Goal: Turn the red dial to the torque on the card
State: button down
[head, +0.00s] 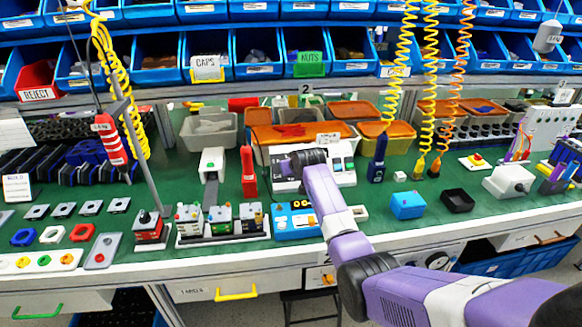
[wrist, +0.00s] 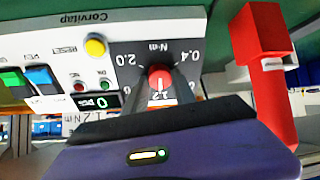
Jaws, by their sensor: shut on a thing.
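The white control box (head: 341,171) stands on the green bench, partly behind my gripper (head: 302,160). In the wrist view its white front panel (wrist: 60,50) appears upside down. The red dial (wrist: 160,74) sits on a dark scale plate (wrist: 135,60) marked N·m, with 2.0, 0.4 and 1.2 readable. My gripper (wrist: 160,84) is shut on the red dial, one finger on each side. The 1.2 mark shows between the fingers. I cannot tell exactly where the dial points. A card (wrist: 84,122) seems to read 1.2 N·m, partly hidden by my gripper.
A red power tool (wrist: 268,75) stands close beside the box; it also shows in the head view (head: 248,172). The panel carries a yellow RESET button (wrist: 95,45), green and blue switches and a small display (wrist: 97,101). A blue device (head: 297,222) stands in front.

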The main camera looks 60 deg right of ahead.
jog(key=shift+f, duration=0.15)
jog(key=c, duration=1.3)
grip_release()
jog(key=shift+a+r, duration=0.1)
jog(key=shift+r, duration=0.1)
jog(key=shift+s+a+r, duration=0.15)
jog(key=shift+s, duration=0.05)
jog(key=shift+v, duration=3.5)
jog(key=shift+s, duration=0.1)
